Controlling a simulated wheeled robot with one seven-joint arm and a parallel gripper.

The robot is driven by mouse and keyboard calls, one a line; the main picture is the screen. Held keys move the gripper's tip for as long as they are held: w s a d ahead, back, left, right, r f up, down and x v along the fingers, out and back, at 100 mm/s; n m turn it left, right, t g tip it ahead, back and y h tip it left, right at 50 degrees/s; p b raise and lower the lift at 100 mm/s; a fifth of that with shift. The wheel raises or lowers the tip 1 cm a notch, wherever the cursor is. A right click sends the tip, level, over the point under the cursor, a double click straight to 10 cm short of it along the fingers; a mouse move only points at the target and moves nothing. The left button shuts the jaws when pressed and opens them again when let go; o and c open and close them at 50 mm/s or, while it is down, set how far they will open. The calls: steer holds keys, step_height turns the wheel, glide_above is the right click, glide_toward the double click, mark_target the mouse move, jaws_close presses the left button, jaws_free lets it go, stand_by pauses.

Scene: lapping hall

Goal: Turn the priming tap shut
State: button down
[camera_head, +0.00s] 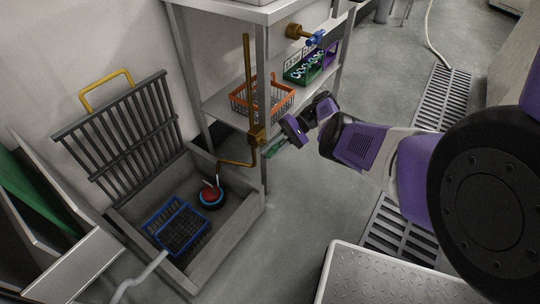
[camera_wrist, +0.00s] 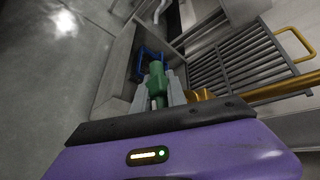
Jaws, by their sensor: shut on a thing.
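The priming tap is a brass valve (camera_head: 257,137) on an upright brass pipe beside the bench leg. Its green handle (camera_head: 271,151) points to the right, across the line of the pipe. My gripper (camera_head: 279,147) reaches in from the right and is shut on the green handle. In the wrist view the green handle (camera_wrist: 157,70) stands between the two grey fingers, and part of the brass body (camera_wrist: 200,95) shows to its right. The fingers hide part of the handle.
Below is a grey sump (camera_head: 240,205) with a blue basket (camera_head: 178,228) and a red round thing (camera_head: 211,196). A slatted grate (camera_head: 120,135) leans behind. The bench shelf holds an orange basket (camera_head: 262,98). Another brass tap with a blue handle (camera_head: 316,38) sits higher up.

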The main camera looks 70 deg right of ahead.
steer(key=shift+w+r+m+t+y+b, duration=0.15)
steer(key=shift+m+t+y+b, duration=0.3)
steer(key=shift+y+b, duration=0.9)
stand_by(0.3)
steer(key=shift+h+b, duration=0.4)
steer(key=shift+h, duration=0.05)
steer(key=c, duration=1.3)
jaws_free()
steer(key=shift+c, duration=0.2)
